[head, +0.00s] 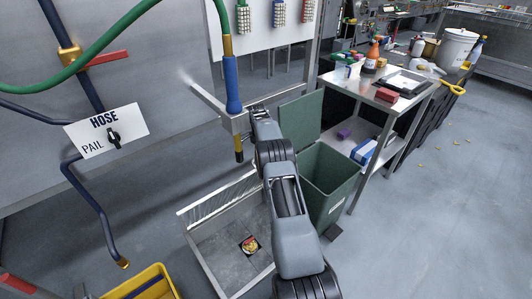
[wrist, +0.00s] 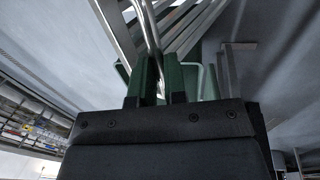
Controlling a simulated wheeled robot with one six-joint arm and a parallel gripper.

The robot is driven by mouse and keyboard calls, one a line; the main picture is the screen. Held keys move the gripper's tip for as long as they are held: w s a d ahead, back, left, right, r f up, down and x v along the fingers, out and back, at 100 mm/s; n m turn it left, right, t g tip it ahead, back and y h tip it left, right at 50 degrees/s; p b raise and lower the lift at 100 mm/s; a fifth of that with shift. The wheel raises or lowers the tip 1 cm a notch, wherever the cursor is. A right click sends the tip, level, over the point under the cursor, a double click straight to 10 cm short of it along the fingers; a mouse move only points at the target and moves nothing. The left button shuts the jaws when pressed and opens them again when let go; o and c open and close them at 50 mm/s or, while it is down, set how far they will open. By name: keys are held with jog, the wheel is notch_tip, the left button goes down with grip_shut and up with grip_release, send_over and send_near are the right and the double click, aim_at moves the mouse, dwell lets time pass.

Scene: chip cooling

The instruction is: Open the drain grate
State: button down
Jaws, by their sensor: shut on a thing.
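The drain grate (head: 215,197) is a slatted metal panel. In the head view it stands tilted up along the back edge of the square floor basin (head: 205,262), and its right end is hidden behind my arm. In the wrist view, pale metal slats (wrist: 188,28) and a bent metal rod (wrist: 150,28) run down to my gripper (wrist: 161,68). My gripper is shut on the rod, which appears to be the grate's handle. My gripper is hidden behind my arm in the head view.
An open green bin (head: 330,185) stands right of the basin. Colourful scraps (head: 250,245) lie on the basin floor. A blue-handled hose nozzle (head: 232,85) hangs above. A yellow pail (head: 145,283) is at lower left, and a metal table (head: 345,90) is behind the bin.

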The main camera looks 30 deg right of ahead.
jog(key=shift+a+f, duration=0.3)
jog(key=shift+f, duration=0.25)
jog(key=c, duration=1.6)
grip_release()
jog(key=shift+o, duration=0.8)
jog(key=shift+w+f, duration=0.1)
jog(key=shift+w, duration=0.1)
jog(key=shift+o, duration=1.4)
jog(key=shift+s+d+r, duration=0.1)
jog(key=shift+d+r, duration=0.1)
jog(key=shift+d, duration=0.05)
jog(key=shift+r, duration=0.1)
jog(key=p+v, duration=0.2)
jog(key=v, duration=0.5)
jog(key=shift+r, duration=0.2)
